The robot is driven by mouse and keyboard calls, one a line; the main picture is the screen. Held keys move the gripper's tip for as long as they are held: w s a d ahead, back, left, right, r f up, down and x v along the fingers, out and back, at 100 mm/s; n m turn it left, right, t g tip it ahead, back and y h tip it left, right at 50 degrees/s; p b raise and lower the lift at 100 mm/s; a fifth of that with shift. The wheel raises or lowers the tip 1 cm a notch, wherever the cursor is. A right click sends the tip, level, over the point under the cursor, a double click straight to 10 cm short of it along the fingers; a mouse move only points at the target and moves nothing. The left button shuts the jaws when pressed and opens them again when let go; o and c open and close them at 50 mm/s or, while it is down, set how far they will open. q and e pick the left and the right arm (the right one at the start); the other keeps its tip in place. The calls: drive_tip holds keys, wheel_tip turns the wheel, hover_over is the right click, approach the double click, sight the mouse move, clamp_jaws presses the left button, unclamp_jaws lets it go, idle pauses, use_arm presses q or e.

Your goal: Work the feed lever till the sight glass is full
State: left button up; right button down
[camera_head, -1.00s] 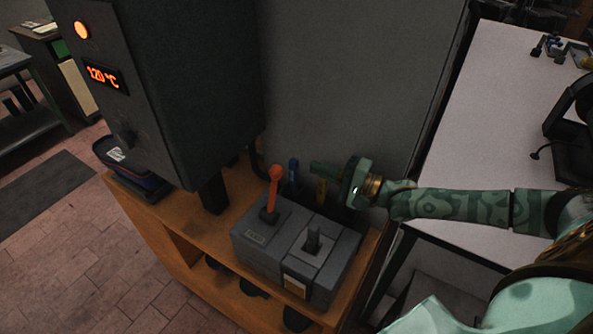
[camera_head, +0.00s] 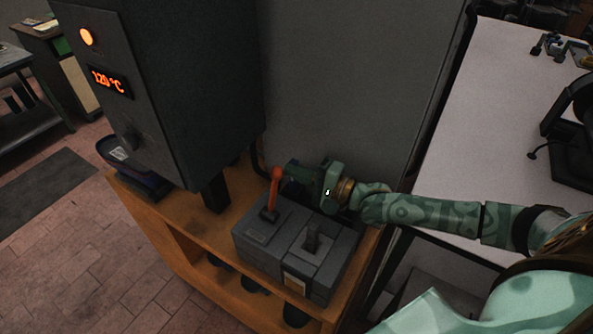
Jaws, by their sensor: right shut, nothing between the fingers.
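The feed lever (camera_head: 273,193) is an orange-red handle standing nearly upright from the left part of a dark grey box (camera_head: 268,250). The box sits on a wooden bench. My right gripper (camera_head: 290,178) is shut and empty. It points left, with its tips just right of the lever's upper part and seemingly behind it; I cannot tell whether they touch. A second, short dark lever (camera_head: 313,236) stands on the right part of the box. I cannot make out a sight glass. My left gripper is not in view.
A tall dark cabinet (camera_head: 180,90) with an orange lamp and a "120 °C" display stands left of the box. The wooden bench (camera_head: 185,225) has dark items on its lower shelf. A white table (camera_head: 480,120) lies to the right.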

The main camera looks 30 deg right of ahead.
drive_tip(key=s+a+r+n+p, duration=0.2)
drive_tip(key=s+a+n+p, duration=0.2)
drive_tip(key=a+n+p, duration=0.3)
drive_tip(key=shift+s+a+p, duration=0.25)
drive_tip(key=shift+a+p, duration=0.05)
drive_tip(key=shift+p, duration=1.25)
drive_tip(key=shift+f, duration=0.15)
drive_tip(key=b+v, duration=0.1)
drive_tip(key=v, duration=1.5)
drive_tip(key=shift+d+r, duration=0.2)
drive_tip(key=shift+r, duration=0.05)
drive_tip(key=shift+s+a+f, duration=0.1)
idle(0.7)
